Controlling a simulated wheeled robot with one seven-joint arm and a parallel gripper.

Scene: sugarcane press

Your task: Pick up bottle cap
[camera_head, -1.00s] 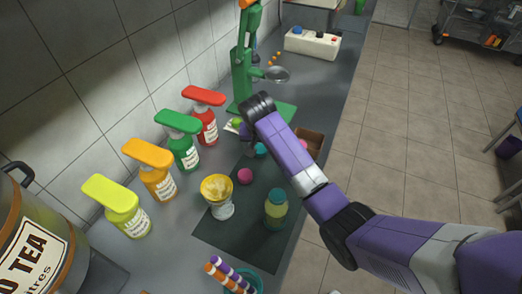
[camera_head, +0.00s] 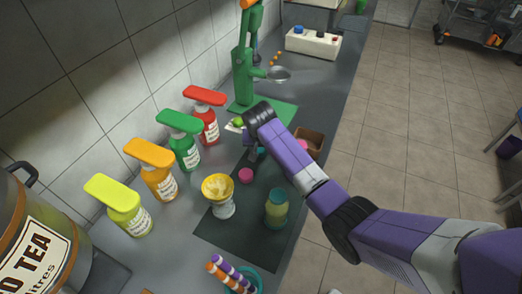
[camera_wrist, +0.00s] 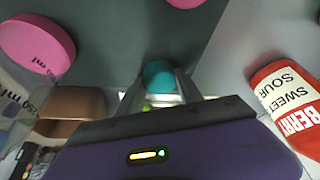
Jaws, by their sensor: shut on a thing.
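A small round teal cap (camera_wrist: 160,74) sits between the fingertips in the wrist view. In the head view only a bit of teal (camera_head: 261,152) shows beside my gripper, the rest hidden by it. My gripper (camera_head: 254,156) points down at the far end of the dark mat, beyond a pink round piece (camera_head: 246,175). Its two fingers (camera_wrist: 161,82) are closed in on the teal cap.
A white cup with yellow contents (camera_head: 219,196) stands on the mat (camera_head: 235,238). Pump bottles, including a red one (camera_head: 207,120), line the wall. A brown box (camera_head: 309,140) and a pink-lidded clear container (camera_wrist: 36,45) are close beside my gripper. A green press (camera_head: 243,75) stands behind.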

